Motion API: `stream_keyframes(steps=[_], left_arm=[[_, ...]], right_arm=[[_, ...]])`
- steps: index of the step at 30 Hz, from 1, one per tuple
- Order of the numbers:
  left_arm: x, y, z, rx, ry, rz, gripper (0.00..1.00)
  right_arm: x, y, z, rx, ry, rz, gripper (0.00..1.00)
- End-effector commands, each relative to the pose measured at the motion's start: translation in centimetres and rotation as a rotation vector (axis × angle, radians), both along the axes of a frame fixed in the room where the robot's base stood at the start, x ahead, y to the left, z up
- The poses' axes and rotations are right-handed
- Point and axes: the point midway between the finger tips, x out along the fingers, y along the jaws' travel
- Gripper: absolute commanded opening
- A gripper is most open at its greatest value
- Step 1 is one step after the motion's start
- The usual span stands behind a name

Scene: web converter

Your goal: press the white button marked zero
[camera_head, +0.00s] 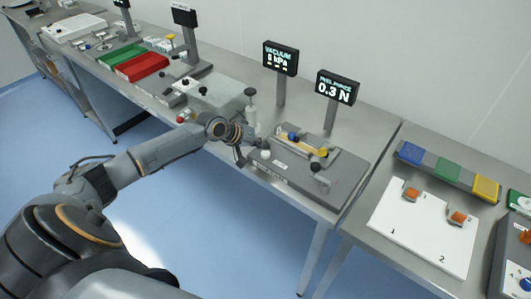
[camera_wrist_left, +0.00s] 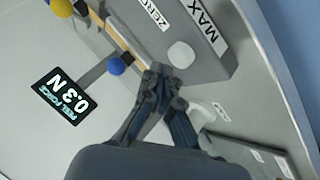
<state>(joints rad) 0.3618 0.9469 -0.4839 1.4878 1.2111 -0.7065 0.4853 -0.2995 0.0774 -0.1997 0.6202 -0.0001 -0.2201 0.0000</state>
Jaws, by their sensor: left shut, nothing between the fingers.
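The white button (camera_wrist_left: 181,54) is a round knob on the grey block in the left wrist view. A label reading ZERO (camera_wrist_left: 150,14) and one reading MAX (camera_wrist_left: 203,22) are on the same block. In the head view the white button (camera_head: 265,155) shows small at the left end of the peel fixture (camera_head: 325,183). My left gripper (camera_wrist_left: 160,70) is shut and empty, its fingertips close beside the button in the wrist view. I cannot tell whether they touch it. In the head view the left gripper (camera_head: 262,144) is partly hidden by its own wrist.
The peel force display (camera_head: 337,88) reads 0.3 N and the vacuum display (camera_head: 280,58) reads 0 kPa. A white upright cylinder (camera_head: 251,115) stands behind my wrist.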

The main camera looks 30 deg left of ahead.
Motion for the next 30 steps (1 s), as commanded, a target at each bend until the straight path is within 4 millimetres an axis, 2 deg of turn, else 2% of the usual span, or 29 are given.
stream_keyframes(steps=[16,30], left_arm=[[0.01,-0.01,-0.02,0.000,0.000,0.000,0.00],[0.00,-0.02,-0.81,0.000,0.000,0.000,0.00]], right_arm=[[-0.04,-0.01,-0.01,0.000,0.000,0.000,0.00],[-0.06,-0.23,-0.16,-0.002,0.001,0.002,0.00]])
